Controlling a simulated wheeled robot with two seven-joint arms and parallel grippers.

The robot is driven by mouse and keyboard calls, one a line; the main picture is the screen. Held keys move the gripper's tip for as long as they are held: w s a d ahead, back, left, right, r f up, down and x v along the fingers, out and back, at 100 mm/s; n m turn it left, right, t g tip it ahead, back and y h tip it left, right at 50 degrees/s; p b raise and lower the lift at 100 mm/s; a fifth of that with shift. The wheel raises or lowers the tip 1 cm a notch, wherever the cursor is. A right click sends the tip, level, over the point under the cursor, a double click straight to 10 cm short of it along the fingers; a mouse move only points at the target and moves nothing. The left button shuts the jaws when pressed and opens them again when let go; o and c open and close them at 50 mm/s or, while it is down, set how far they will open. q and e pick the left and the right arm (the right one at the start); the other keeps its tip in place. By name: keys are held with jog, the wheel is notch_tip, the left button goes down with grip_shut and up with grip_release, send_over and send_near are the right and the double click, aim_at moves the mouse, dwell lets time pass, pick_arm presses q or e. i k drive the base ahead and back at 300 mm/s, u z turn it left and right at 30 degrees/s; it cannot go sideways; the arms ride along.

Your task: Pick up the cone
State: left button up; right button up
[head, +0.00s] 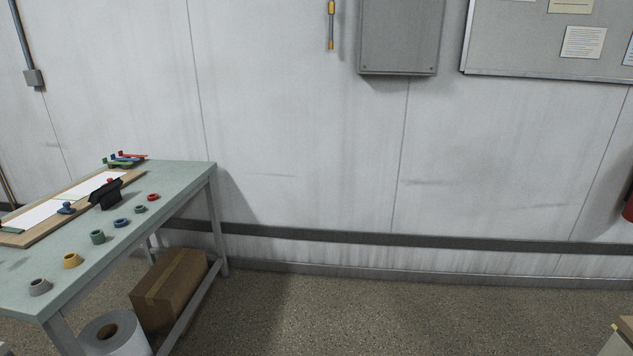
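Several small ring-like or tapered pieces stand in a row on the green table at the left. The nearest are a grey one (39,287), a yellow one (72,260) and a green one (97,237), which look like short, open-topped cones. Farther along are a blue ring (121,223), a smaller green ring (140,209) and a red ring (153,197). I cannot tell which of them is the cone. Neither of my grippers shows in the head view.
The table (185,180) also holds a wooden board (40,232) with white paper (45,212), a black object (105,194) and coloured tools (124,158). The floor right of the table is clear up to the wall.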

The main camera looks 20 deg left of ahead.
aim_at(38, 286)
jog(key=u, duration=0.2)
jog(key=i, duration=1.75)
jog(key=u, duration=1.45)
jog(key=i, duration=1.05)
jog(key=u, duration=1.25)
jog(key=i, duration=0.2)
jog(key=u, duration=0.05)
